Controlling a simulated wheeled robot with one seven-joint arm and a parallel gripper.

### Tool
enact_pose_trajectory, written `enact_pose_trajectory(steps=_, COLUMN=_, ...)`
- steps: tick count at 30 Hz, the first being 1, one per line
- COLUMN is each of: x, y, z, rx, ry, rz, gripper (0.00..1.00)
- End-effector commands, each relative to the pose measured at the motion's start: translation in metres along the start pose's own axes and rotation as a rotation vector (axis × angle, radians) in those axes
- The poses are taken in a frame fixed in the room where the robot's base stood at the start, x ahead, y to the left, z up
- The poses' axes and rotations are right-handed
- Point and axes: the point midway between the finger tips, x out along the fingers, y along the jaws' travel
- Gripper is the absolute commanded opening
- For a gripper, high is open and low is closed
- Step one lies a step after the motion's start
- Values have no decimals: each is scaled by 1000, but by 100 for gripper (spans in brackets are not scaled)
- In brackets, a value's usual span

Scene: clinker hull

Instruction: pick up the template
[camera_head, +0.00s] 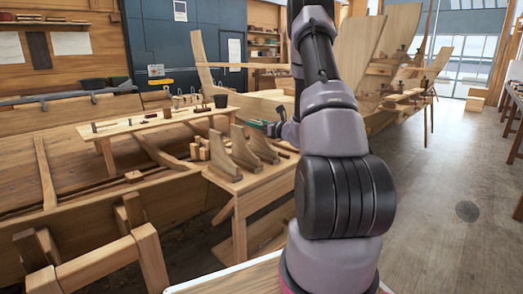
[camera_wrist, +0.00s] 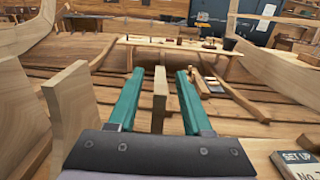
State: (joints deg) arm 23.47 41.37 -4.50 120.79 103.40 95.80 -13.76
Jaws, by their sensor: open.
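Three upright wooden pieces, which look like templates, stand in a row on a small bench (camera_head: 228,186) in the head view. The one nearest my gripper is the right-hand template (camera_head: 263,144). In the wrist view a narrow upright wooden piece (camera_wrist: 160,92), seemingly this template edge-on, stands between the two green fingers of my gripper (camera_wrist: 160,73). The gripper is open, with a visible gap on each side of the piece. The piece's lower part is hidden behind the gripper body. In the head view my gripper (camera_head: 268,128) shows small, partly covered by my arm.
Two other upright wooden pieces (camera_wrist: 70,108) (camera_wrist: 18,118) stand close on the left. Beyond is a plank hull (camera_head: 70,150) with a long plank table (camera_head: 165,118) carrying small tools and a dark bucket (camera_head: 221,100).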

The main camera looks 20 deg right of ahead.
Motion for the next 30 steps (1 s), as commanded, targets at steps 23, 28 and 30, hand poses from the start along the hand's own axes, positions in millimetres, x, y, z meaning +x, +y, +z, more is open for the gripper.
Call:
enact_pose_trajectory(steps=23, x=-1, y=0, z=0, rx=0, ry=0, rz=1, gripper=0)
enact_pose_trajectory(steps=28, x=-1, y=0, z=0, rx=0, ry=0, rz=1, gripper=0)
enact_pose_trajectory(steps=30, x=-1, y=0, z=0, rx=0, ry=0, rz=1, gripper=0)
